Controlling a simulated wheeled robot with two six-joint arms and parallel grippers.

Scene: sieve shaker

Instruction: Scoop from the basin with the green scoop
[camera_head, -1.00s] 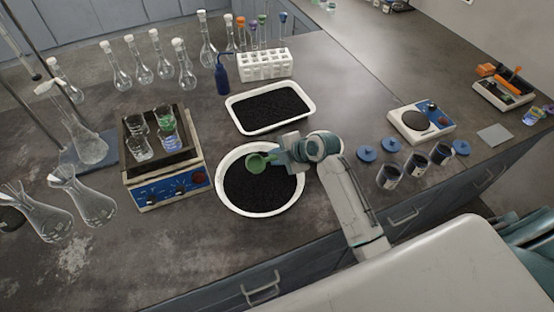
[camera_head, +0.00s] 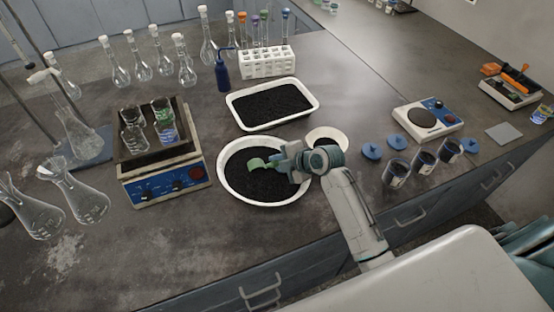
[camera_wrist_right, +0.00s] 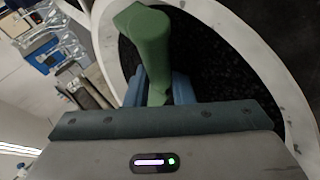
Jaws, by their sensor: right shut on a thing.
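The green scoop (camera_head: 257,164) is over the round white basin (camera_head: 223,183), which holds black grains. My right gripper (camera_head: 281,162) is shut on the scoop's handle at the basin's right side. In the right wrist view the scoop (camera_wrist_right: 147,38) stands out from between the blue fingers (camera_wrist_right: 160,90), with the basin's pale rim (camera_wrist_right: 285,85) and dark grains behind it. The scoop looks tilted; I cannot tell whether it touches the grains or holds any. My left gripper is not in view.
A white tray (camera_head: 313,100) of black grains lies behind the basin. A small white bowl (camera_head: 327,132) is behind my right gripper. A blue-fronted device (camera_head: 166,187) with beakers stands left. Dark jars (camera_head: 396,173) and a balance (camera_head: 427,121) are to the right.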

